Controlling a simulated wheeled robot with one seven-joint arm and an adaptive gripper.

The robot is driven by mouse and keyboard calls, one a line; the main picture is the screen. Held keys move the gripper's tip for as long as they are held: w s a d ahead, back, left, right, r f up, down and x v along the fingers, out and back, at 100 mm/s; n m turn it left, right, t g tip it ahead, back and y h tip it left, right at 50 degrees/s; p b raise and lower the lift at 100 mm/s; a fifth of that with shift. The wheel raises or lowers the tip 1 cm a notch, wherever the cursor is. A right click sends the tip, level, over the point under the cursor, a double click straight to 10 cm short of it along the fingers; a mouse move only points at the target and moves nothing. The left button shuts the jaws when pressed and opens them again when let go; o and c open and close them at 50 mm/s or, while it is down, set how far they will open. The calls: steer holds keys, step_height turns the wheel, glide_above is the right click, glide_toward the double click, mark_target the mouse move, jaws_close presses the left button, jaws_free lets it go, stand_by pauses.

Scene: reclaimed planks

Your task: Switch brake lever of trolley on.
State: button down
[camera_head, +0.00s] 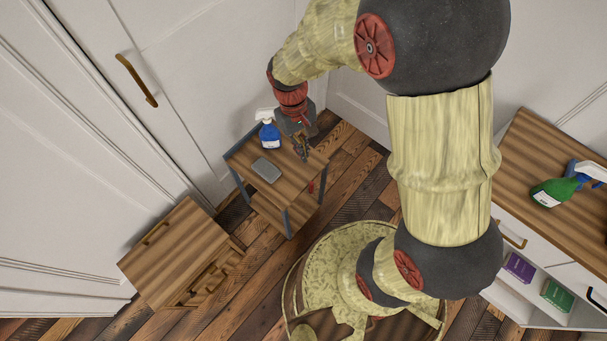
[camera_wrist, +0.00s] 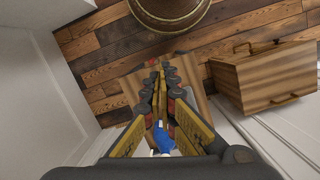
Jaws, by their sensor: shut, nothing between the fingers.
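The trolley (camera_head: 236,160) has a wooden top, a lower wooden shelf and blue-grey legs, and stands by the white wall and door. In the wrist view its top (camera_wrist: 195,72) lies partly hidden behind my fingers. A small red part (camera_head: 311,187), which looks like the brake lever, shows at the trolley's right side, below the top. My gripper (camera_head: 305,155) points down by the right edge of the top, above the red part and apart from it. In the wrist view my gripper (camera_wrist: 160,68) is shut and empty. The lever is not clear in that view.
A blue spray bottle (camera_head: 269,136) and a grey flat box (camera_head: 266,170) are on the trolley top. A wooden cabinet (camera_head: 170,250) stands lower left. A counter (camera_head: 533,150) with a green bottle (camera_head: 553,191) stands at right. Plank floor (camera_head: 345,185) is clear right of the trolley.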

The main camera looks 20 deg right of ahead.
steer(key=n+g+p, duration=0.1)
steer(key=n+g, duration=0.1)
glide_above(297, 176)
steer(key=s+a, duration=0.1)
steer(key=s, duration=0.2)
step_height(297, 176, down, 15)
steer(key=w+f+n+t, duration=0.1)
steer(key=w, duration=0.5)
steer(key=shift+a+f+n+t+h, duration=0.25)
steer(key=shift+f+n+t+h, duration=0.05)
steer(key=shift+h, duration=0.1)
steer(key=b+x, duration=0.3)
steer(key=x, duration=0.7)
steer(key=shift+f, duration=0.3)
steer(key=s, duration=0.1)
steer(key=d, duration=0.1)
steer(key=s+b, duration=0.1)
steer(key=shift+s+d+r, duration=0.3)
steer(key=shift+s, duration=0.05)
steer(key=shift+s+d, duration=0.2)
steer(key=shift+s, duration=0.15)
steer(key=shift+r, duration=0.1)
